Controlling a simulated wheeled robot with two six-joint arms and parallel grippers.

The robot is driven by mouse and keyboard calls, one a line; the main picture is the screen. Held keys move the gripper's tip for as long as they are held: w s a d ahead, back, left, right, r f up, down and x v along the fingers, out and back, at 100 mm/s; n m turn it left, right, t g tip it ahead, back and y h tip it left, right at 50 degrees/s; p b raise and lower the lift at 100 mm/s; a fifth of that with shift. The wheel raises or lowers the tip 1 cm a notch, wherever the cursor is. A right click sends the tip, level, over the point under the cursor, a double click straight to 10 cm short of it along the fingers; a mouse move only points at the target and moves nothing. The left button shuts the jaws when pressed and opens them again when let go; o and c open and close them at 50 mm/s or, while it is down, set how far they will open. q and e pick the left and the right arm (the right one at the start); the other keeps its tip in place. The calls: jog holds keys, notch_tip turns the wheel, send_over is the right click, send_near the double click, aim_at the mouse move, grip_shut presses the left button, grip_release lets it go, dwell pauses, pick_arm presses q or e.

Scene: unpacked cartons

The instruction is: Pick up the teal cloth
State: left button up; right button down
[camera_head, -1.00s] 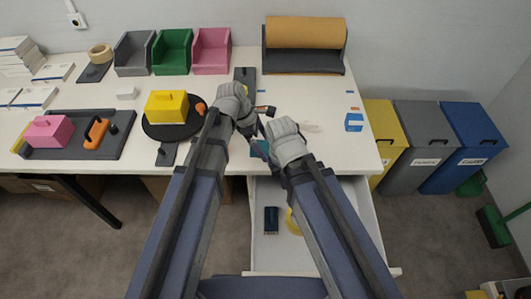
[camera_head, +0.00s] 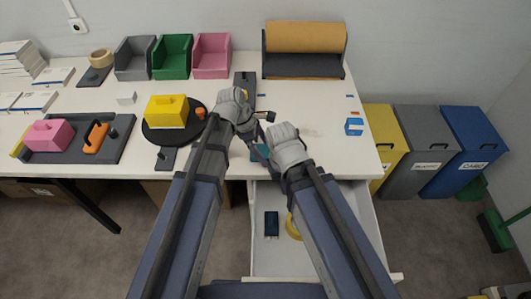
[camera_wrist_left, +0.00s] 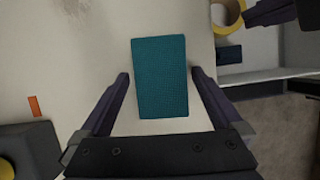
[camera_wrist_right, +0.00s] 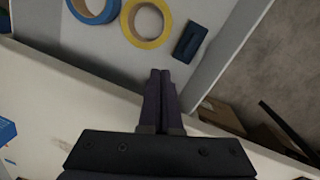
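The teal cloth (camera_wrist_left: 160,76) is a flat rectangle on the white table near its front edge. In the head view it shows partly (camera_head: 260,154), between my two hands. My left gripper (camera_wrist_left: 160,84) is open above it, one finger on each side in the left wrist view, with gaps between fingers and cloth. I cannot tell the exact height. My right gripper (camera_wrist_right: 160,74) has its fingers together with nothing between them, near the table's front edge above the drawer.
The open drawer (camera_head: 347,206) below the table edge holds a yellow tape roll (camera_wrist_right: 146,22), a blue tape roll (camera_wrist_right: 94,8) and a dark block (camera_wrist_right: 190,42). A round black plate (camera_head: 150,132) with a yellow block (camera_head: 165,111) is left. A blue box (camera_head: 354,127) is right.

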aim_at(263, 151)
pick_arm(q)
jog(key=c, duration=1.2)
jog(key=shift+o, duration=0.2)
notch_tip(263, 151, up, 10)
jog(key=p, duration=1)
jog(key=shift+r+p, duration=0.25)
jog(key=shift+p, duration=0.05)
